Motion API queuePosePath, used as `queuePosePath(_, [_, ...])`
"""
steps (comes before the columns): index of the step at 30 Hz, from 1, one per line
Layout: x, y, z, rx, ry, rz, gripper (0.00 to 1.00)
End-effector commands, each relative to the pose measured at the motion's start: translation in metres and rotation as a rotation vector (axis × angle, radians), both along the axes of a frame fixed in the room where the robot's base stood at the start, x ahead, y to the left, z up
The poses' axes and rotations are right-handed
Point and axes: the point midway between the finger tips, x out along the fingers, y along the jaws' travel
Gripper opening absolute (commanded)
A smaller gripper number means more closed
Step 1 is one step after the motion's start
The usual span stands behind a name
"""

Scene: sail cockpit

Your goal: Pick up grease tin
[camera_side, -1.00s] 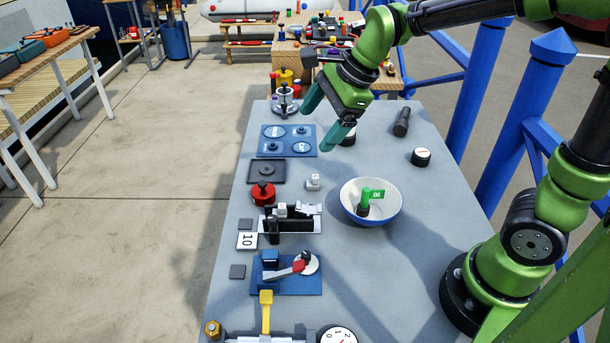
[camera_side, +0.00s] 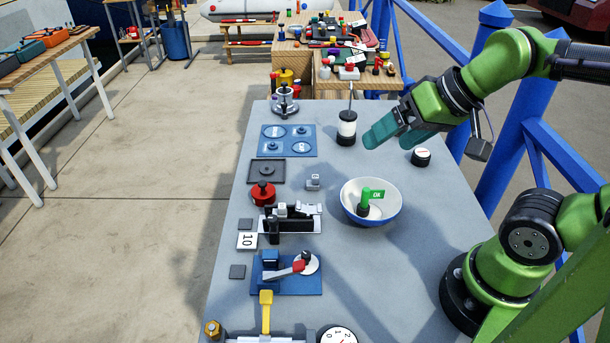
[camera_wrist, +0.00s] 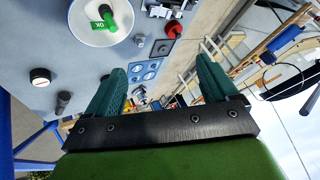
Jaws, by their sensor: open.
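No tin is clearly labelled as grease. One candidate is a short black tin with a white top (camera_side: 421,158), standing right of my gripper; it also shows at the left of the wrist view (camera_wrist: 40,77).
A white-and-blue bowl (camera_side: 349,212) holds a green "OK" piece (camera_side: 372,194). A dark cylinder (camera_wrist: 63,102) shows in the wrist view. Blue railing (camera_side: 530,110) stands behind at right.

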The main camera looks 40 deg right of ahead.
Motion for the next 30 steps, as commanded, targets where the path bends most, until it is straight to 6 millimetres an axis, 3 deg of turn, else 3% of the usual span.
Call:
queuePosePath(2, [0.0,0.0,0.0,0.001,0.0,-0.001,0.87])
queuePosePath(5, [0.0,0.0,0.0,0.001,0.0,-0.001,0.74])
queuePosePath(13, [0.001,0.001,-0.001,0.002,0.004,0.002,0.74])
queuePosePath(17, [0.006,0.005,-0.014,0.0,0.068,0.017,0.74])
queuePosePath(23, [0.057,0.016,-0.016,-0.053,0.191,0.104,0.74])
queuePosePath(30, [0.139,0.037,-0.03,-0.196,0.331,0.351,0.74])
